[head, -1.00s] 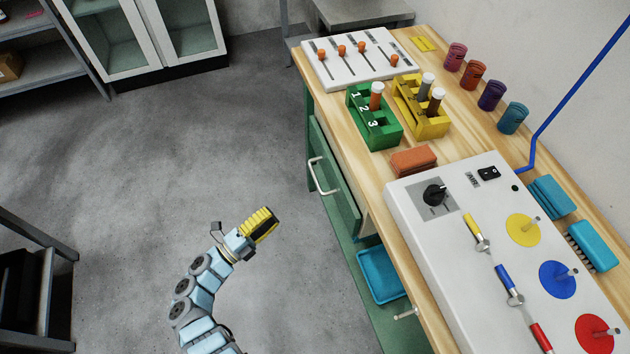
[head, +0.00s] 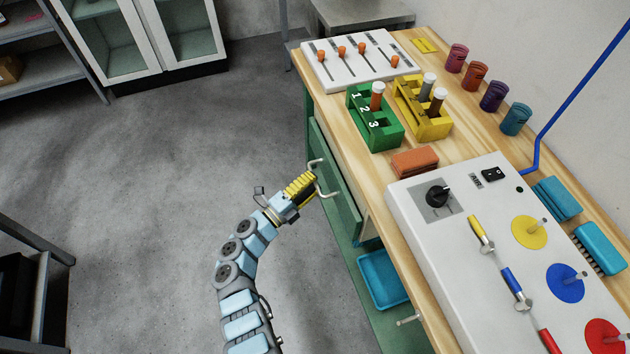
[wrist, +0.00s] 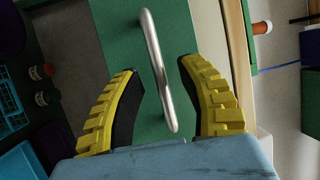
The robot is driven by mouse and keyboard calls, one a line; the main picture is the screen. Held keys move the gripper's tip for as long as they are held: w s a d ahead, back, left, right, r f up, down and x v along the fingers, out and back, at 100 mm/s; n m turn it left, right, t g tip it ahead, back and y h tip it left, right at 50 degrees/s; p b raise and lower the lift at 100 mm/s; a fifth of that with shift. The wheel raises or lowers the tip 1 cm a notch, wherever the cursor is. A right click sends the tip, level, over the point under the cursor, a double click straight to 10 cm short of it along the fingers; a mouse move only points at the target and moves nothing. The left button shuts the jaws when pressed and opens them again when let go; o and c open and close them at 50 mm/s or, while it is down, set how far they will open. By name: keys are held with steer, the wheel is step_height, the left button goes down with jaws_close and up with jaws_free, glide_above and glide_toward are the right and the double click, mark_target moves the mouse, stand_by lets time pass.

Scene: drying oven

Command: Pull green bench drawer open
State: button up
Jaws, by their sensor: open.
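The green bench drawer (head: 343,197) sits under the left end of the wooden bench top, and its green front also fills the middle of the wrist view (wrist: 113,30). Its bent silver handle (head: 324,179) stands out from the front. My gripper (head: 306,183) is at the handle. In the wrist view, the handle (wrist: 158,70) runs between the two yellow, black-padded fingers of my gripper (wrist: 160,92), with a gap on both sides. The fingers are open and hold nothing. My gripper partly hides the handle in the head view.
Above the drawer, the bench top carries a green rack (head: 375,122), a yellow rack (head: 422,108) and a white control panel (head: 455,255). A blue tray (head: 383,278) lies on the shelf below. The floor left of the bench is clear.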

steer(key=shift+w+d+r, duration=0.1)
steer(key=shift+w+d, duration=0.3)
jaws_close()
steer(key=shift+a, duration=0.1)
